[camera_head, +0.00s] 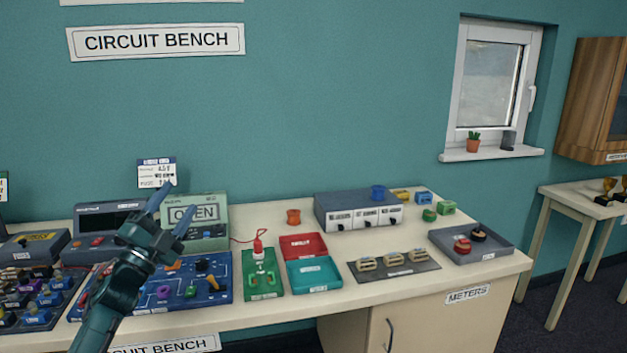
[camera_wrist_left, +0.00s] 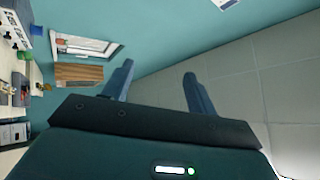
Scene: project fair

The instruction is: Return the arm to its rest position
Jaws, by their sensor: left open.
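My left gripper (camera_head: 177,208) is raised in front of the left part of the circuit bench, with its fingers pointing up. The fingers are spread apart with nothing between them. In the left wrist view the gripper (camera_wrist_left: 158,82) is also open and empty, with wall and ceiling beyond it. My left arm comes in from the lower left and hides part of the blue circuit board (camera_head: 212,288). My right gripper is not in either view.
The bench (camera_head: 345,298) holds a green meter reading OPEN (camera_head: 205,242), a red tray (camera_head: 303,240), a teal tray (camera_head: 314,285), a grey box (camera_head: 340,202) and a dark tray with round knobs (camera_head: 495,254). The space above the bench is clear to the right.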

